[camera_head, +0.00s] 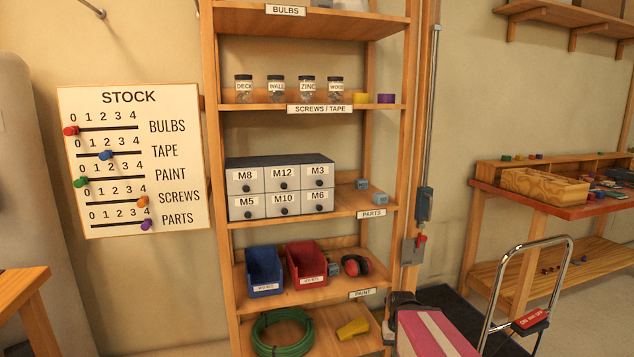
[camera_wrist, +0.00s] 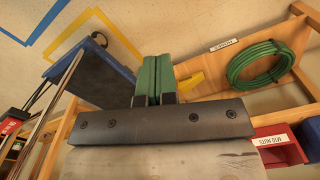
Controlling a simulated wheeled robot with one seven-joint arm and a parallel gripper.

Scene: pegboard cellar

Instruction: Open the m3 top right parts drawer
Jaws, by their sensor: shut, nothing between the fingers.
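The M3 drawer (camera_head: 313,179) is the top right one in a grey parts cabinet (camera_head: 275,161) on the middle shelf of a wooden rack. It has a light face, a white label and a small dark knob (camera_head: 319,183). Its face looks flush with its neighbours, so it appears shut. M12 is to its left and M6 is below it. My gripper (camera_wrist: 153,60) shows in the wrist view with its green fingers together and empty. The gripper is apart from the cabinet, which is not in the wrist view.
Blue (camera_head: 264,273) and red (camera_head: 306,266) bins stand on the shelf below. Small blue blocks (camera_head: 363,185) sit right of the cabinet. A green hose (camera_head: 283,338) and yellow wedge (camera_head: 353,328) lie lower. A chrome-handled cart (camera_head: 497,282) stands to the right.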

